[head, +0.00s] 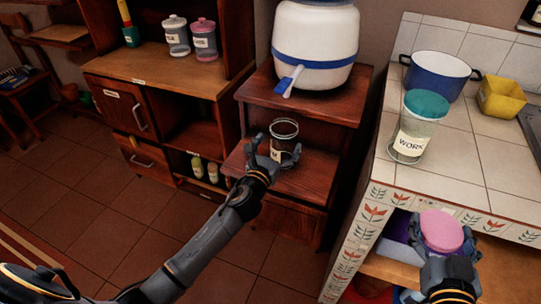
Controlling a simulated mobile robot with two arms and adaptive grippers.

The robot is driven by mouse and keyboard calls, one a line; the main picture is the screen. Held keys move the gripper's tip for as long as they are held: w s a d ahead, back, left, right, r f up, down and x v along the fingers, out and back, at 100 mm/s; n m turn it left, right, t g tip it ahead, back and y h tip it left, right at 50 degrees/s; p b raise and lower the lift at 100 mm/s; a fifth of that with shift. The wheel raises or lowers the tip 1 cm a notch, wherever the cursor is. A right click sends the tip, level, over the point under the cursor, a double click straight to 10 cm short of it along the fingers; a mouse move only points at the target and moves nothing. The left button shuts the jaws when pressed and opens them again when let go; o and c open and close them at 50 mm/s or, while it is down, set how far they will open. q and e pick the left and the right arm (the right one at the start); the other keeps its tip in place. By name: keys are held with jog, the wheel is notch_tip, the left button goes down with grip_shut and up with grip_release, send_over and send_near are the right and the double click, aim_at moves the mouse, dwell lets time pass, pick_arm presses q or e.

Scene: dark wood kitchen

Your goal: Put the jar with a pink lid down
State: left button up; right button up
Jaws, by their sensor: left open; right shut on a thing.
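A jar with a pink lid (441,232) is at the lower right, in front of the tiled counter's edge. My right gripper (442,250) is shut on it from below in the picture. The jar's body is mostly hidden by the gripper and the lid. My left gripper (273,162) is open at a clear glass jar with a dark rim (285,130), which stands on the lower shelf of a dark wood stand. I cannot tell whether its fingers touch this glass. A second pink-lidded jar (204,42) stands on the cabinet at the upper left.
The tiled counter (470,180) holds a teal-lidded jar (420,125), a blue pot (437,75) and a yellow container (500,97). Its front middle is clear. A white and blue dispenser (315,45) tops the stand. A white-lidded jar (176,36) stands on the cabinet.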

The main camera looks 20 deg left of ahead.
pick_arm(q)
jog(key=s, duration=0.8)
jog(key=shift+a, duration=0.15)
pick_arm(e)
jog(key=shift+r, duration=0.1)
pick_arm(q)
jog(key=shift+s, duration=0.1)
